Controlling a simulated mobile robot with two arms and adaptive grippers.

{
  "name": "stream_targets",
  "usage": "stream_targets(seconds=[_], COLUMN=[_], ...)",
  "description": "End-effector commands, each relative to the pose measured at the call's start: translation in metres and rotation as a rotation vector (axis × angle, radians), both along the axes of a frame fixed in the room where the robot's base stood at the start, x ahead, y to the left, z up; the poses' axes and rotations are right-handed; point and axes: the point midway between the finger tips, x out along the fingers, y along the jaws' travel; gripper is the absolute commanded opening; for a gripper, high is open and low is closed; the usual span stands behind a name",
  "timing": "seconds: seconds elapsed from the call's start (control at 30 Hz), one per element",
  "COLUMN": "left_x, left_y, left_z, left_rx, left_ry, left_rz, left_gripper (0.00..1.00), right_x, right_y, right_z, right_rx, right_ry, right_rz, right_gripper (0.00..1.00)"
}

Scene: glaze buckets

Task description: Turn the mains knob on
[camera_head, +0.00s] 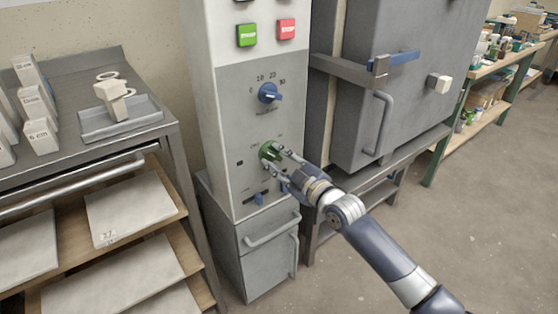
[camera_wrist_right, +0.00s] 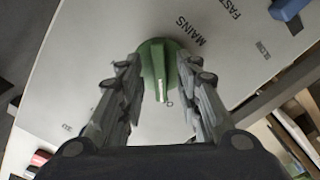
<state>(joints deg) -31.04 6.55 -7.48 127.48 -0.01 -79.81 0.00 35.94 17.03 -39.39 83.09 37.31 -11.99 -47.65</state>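The green mains knob (camera_head: 268,150) sits on the grey front panel of the tall control cabinet. In the right wrist view the knob (camera_wrist_right: 158,68) has a raised grip bar, with its white mark towards a small "0"; the word MAINS is printed beside it. My right gripper (camera_head: 276,154) is at the knob. In the right wrist view its two fingers (camera_wrist_right: 156,72) are spread on either side of the knob, with a gap between each finger and the grip bar. Whether the fingertips touch the knob's round base, I cannot tell. My left gripper is out of view.
Above are a blue rotary knob (camera_head: 269,93), a green START button (camera_head: 247,35) and a red button (camera_head: 286,29). A blue slider switch (camera_head: 259,198) sits below. A grey kiln (camera_head: 400,80) stands right, a metal bench (camera_head: 150,76) left. Floor at lower right is clear.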

Motion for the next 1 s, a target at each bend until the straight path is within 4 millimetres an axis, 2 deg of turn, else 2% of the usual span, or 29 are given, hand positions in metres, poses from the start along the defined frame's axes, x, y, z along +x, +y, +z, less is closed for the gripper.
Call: stream_targets(seconds=[0.07, 0.2, 0.23, 0.67, 1.0], left_x=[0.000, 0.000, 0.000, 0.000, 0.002], left_y=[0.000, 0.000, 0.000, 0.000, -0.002], left_z=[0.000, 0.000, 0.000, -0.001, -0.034], left_rx=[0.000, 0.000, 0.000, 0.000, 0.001], left_ry=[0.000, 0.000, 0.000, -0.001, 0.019], left_rz=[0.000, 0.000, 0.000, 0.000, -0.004], left_gripper=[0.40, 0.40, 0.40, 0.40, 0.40], right_x=[0.000, 0.000, 0.000, 0.000, 0.000], right_y=[0.000, 0.000, 0.000, 0.000, 0.000], right_z=[0.000, 0.000, 0.000, 0.000, 0.001], right_rx=[0.000, 0.000, 0.000, 0.031, 0.212], right_ry=[0.000, 0.000, 0.000, 0.024, 0.156], right_rz=[0.000, 0.000, 0.000, 0.000, 0.000], right_gripper=[0.32, 0.02, 0.00, 0.00, 0.00])
